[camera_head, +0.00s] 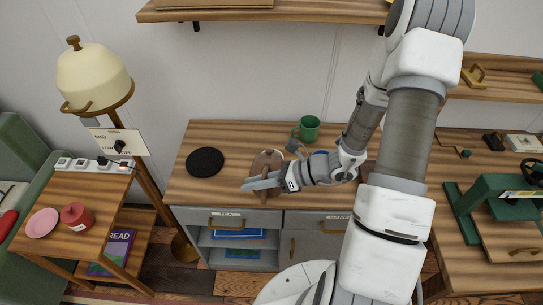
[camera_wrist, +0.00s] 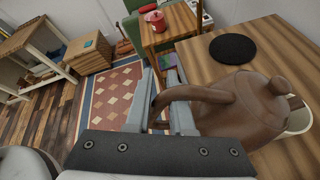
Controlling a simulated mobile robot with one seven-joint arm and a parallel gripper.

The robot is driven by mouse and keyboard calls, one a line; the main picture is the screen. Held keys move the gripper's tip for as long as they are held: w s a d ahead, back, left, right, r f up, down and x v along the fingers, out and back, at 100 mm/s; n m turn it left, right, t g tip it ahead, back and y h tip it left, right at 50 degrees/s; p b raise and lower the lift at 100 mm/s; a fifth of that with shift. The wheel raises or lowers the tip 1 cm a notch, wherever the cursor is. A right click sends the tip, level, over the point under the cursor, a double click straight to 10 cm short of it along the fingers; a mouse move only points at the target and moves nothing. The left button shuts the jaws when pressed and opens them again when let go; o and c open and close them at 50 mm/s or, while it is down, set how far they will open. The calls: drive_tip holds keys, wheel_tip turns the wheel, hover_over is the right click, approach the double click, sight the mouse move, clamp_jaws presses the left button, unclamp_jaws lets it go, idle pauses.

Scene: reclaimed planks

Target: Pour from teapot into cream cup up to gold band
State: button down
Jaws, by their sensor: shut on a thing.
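The brown teapot (camera_head: 268,160) is over the wooden counter, and my gripper (camera_head: 264,182) is at its near side. In the wrist view, my gripper (camera_wrist: 160,100) is shut on the handle of the teapot (camera_wrist: 238,108), with one finger on each side. The teapot's lid and short spout point to the right there. I cannot tell how far it is tilted. A cream cup (camera_wrist: 300,120) shows partly behind the teapot at the right edge. Its gold band and any liquid in it are hidden. No stream is visible.
A green mug (camera_head: 309,129) stands at the back of the counter (camera_head: 225,140). A round black mat (camera_head: 205,162) lies to the left.

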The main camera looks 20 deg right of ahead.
sight(255, 167)
drive_tip(key=shift+m+g, duration=0.4)
drive_tip(key=shift+m, duration=0.3)
drive_tip(key=shift+w+d+r+p, duration=0.25)
drive_tip(key=shift+w+r+p, duration=0.45)
drive_tip(key=shift+p, duration=0.45)
drive_tip(key=shift+w+d+r+p, duration=0.25)
drive_tip(key=shift+w+r+p, duration=0.45)
drive_tip(key=shift+p, duration=0.45)
idle(5.0)
